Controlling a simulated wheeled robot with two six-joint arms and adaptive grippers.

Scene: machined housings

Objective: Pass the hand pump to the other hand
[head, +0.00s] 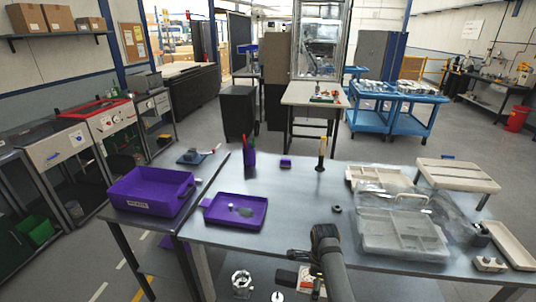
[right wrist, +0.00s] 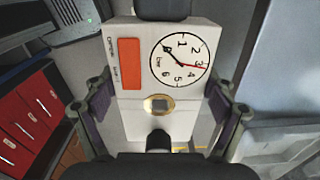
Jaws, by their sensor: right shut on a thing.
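The hand pump appears to be the pale boxy body in the right wrist view (right wrist: 135,125), with a round white dial with black numerals, an orange label and a brass port on its face. My right gripper (right wrist: 160,112) is shut on it, one finger at each side. In the head view, my right gripper (head: 303,258) is low in the middle, by the table's near edge, with a white and orange part of the pump (head: 305,281) showing just below. The arm hides some of it. My left gripper is not in view.
The metal table (head: 290,215) bears a shallow purple tray (head: 213,216), a clear-lidded case (head: 400,240) and pale trays at the right. A purple bin (head: 150,193) stands at the left. The table's middle is mostly clear. Metal parts (head: 241,284) sit low near the front.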

